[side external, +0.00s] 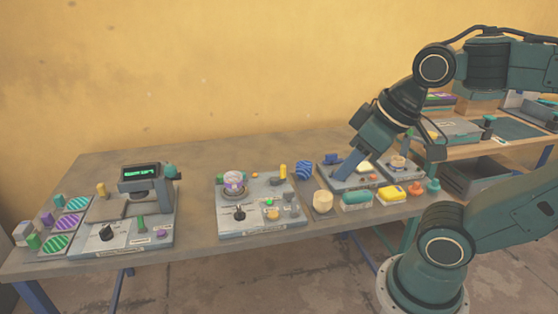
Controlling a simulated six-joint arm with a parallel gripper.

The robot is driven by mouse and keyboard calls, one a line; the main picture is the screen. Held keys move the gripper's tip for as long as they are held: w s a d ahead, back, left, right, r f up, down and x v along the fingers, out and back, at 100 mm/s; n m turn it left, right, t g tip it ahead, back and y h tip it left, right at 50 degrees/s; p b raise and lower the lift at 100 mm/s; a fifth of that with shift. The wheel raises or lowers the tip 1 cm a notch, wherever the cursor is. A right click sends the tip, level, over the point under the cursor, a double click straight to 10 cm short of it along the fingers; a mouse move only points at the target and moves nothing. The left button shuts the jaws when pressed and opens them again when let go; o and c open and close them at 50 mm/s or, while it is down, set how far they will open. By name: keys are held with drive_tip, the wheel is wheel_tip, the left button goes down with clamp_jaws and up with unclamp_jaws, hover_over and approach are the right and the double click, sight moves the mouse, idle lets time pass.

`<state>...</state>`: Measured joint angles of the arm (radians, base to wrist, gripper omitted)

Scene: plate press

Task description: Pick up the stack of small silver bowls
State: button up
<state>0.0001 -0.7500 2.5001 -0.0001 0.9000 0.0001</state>
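My gripper (347,172) hangs at the right part of the table (180,255), pointing down and left over a grey plate station. One blue finger shows clearly; the other is not distinguishable, so its opening is unclear. No stack of small silver bowls can be made out with certainty. A small round metallic item (398,162) sits to the right of my gripper on a grey base. A round dish-like holder with a pale purple dome (233,181) sits on the middle station, well left of my gripper.
A press with a green display (140,173) stands at left, beside striped discs (62,222). A cream cylinder (322,200), a teal block (356,197) and a yellow block (391,194) line the front right. Bare tabletop lies between the left and middle stations.

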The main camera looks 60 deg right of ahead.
drive_tip(key=o, duration=1)
drive_tip(key=w+d+r+m+g, duration=0.1)
drive_tip(key=w+d+r+m, duration=0.3)
drive_tip(key=w, duration=0.8)
drive_tip(key=w+d+m+g, duration=0.1)
drive_tip(key=w+m+g, duration=0.1)
drive_tip(key=w+m, duration=0.65)
drive_tip(key=w+d+f+m+g, duration=0.1)
drive_tip(key=w+d+f+m, duration=0.1)
drive_tip(key=w+f, duration=0.3)
drive_tip(key=w+d+f+m, duration=0.3)
drive_tip(key=w+f, duration=0.3)
drive_tip(key=w, duration=0.2)
drive_tip(key=w+d+f+m+g, duration=0.1)
drive_tip(key=w+d+f+m, duration=0.1)
drive_tip(key=w+d+f, duration=0.2)
drive_tip(key=shift+w+d+f+g, duration=0.15)
drive_tip(key=shift+w+f, duration=0.2)
drive_tip(key=shift+w, duration=0.45)
drive_tip(key=shift+w+d+f+g, duration=0.15)
drive_tip(key=shift+w+f, duration=0.15)
drive_tip(key=shift+w, duration=0.5)
